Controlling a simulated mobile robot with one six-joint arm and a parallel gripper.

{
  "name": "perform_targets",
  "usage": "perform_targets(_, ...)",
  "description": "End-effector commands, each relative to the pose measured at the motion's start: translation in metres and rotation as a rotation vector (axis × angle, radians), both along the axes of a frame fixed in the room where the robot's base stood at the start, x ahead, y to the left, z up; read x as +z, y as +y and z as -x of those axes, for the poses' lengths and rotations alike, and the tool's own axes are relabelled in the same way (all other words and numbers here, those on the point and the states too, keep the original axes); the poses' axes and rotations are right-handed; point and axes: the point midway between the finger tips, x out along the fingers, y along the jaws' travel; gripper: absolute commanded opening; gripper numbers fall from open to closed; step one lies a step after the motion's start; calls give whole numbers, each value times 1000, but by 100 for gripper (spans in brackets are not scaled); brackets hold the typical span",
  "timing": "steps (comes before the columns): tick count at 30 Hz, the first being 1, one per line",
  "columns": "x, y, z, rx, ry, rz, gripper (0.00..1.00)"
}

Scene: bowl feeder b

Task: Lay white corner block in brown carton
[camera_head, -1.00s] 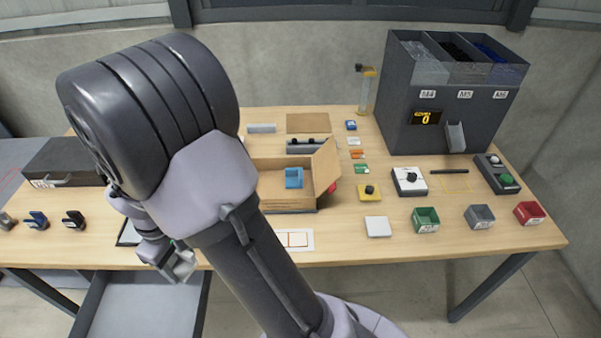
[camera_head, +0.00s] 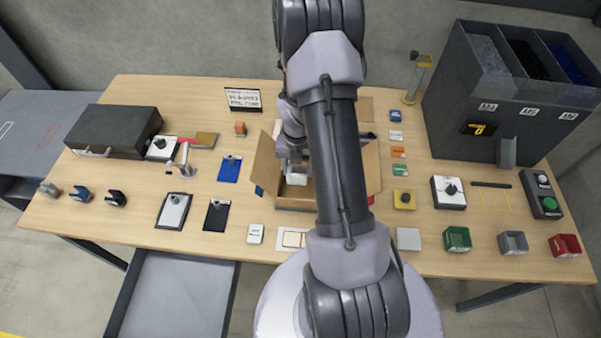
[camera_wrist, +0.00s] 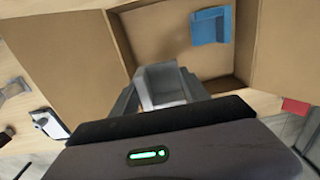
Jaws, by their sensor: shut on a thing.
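The brown carton (camera_head: 297,202) stands open on the table, partly hidden behind my arm in the head view, with its flaps spread. Its inside wall shows in the wrist view (camera_wrist: 122,40). The white corner block (camera_wrist: 162,84) is between the fingers of my gripper (camera_wrist: 168,92), which is shut on it. The block and fingertips are over the carton's opening; I cannot tell how far down they reach. In the head view the block (camera_head: 297,178) shows small beside my arm. A blue corner block (camera_wrist: 210,27) lies inside the carton at the far side.
A carton flap (camera_wrist: 55,45) spreads wide at the left of the wrist view. Clipboards (camera_head: 229,168) lie left of the carton. A yellow block (camera_head: 404,199) and a white dial box (camera_head: 448,192) sit right of it. A tall grey bin unit (camera_head: 490,110) stands at the right back.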

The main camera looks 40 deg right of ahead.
Motion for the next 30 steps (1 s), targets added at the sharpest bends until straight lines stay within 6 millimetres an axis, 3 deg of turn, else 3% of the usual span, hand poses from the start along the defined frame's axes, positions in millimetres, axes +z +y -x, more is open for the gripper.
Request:
perform_targets(1,-19,1,1,2,3,-2,15)
perform_targets(3,-34,1,1,1,2,-2,15)
perform_targets(12,-82,1,0,0,1,-2,15)
perform_targets(22,-86,1,0,-1,0,0,15)
perform_targets(23,-86,1,0,-1,0,0,56)
perform_targets(24,-85,1,0,-1,0,0,63)
perform_targets(26,-85,1,0,-1,0,0,75)
perform_targets(30,-85,1,0,-1,0,0,76)
